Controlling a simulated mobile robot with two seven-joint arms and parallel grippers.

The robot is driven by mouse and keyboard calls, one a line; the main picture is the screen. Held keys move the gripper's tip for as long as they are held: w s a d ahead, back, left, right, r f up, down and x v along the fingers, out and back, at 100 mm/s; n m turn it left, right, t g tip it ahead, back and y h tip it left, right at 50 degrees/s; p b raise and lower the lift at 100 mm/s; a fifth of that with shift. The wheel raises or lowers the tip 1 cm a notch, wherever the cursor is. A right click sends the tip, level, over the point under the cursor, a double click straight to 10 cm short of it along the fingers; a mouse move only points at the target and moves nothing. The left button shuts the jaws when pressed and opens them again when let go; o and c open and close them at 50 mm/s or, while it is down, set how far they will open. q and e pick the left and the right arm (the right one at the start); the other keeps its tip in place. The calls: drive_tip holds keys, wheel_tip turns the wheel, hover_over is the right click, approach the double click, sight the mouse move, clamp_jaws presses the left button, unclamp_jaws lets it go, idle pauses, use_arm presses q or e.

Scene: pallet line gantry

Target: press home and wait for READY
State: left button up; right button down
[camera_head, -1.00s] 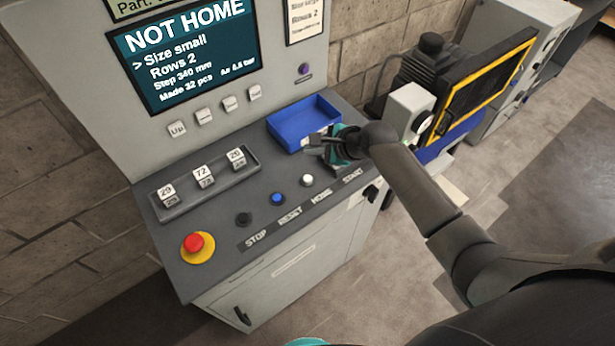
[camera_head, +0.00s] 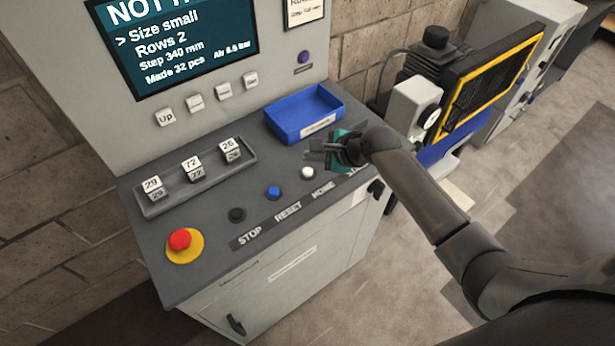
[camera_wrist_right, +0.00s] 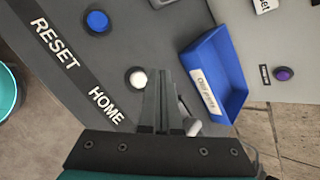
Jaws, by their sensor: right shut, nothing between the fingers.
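The white HOME button (camera_head: 308,172) stands on the sloped console panel, above its HOME label. It also shows in the right wrist view (camera_wrist_right: 137,78), just left of the fingers. My right gripper (camera_head: 312,156) is shut and empty, above the panel just behind the button and apart from it in the picture. Its narrow fingers (camera_wrist_right: 163,75) point past the button in the wrist view. The START button's place is hidden by my gripper in the head view. The screen (camera_head: 185,45) is cut at the top; only the start of its first line, "NOT", shows. My left gripper is out of view.
A blue tray (camera_head: 292,128) sits right behind my gripper. A blue RESET button (camera_head: 273,192), a black STOP button (camera_head: 237,215) and a red emergency button (camera_head: 180,240) lie to the left.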

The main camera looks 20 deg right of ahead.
sight(312, 173)
wheel_tip(312, 173, down, 2)
drive_tip(key=shift+f+b, duration=0.1)
drive_tip(key=shift+b, duration=0.2)
idle(1.8)
drive_tip(key=shift+f, duration=0.4)
drive_tip(key=shift+f, duration=0.45)
idle(0.8)
drive_tip(key=shift+r, duration=0.1)
drive_tip(key=shift+r+p, duration=0.8)
drive_tip(key=shift+p, duration=0.4)
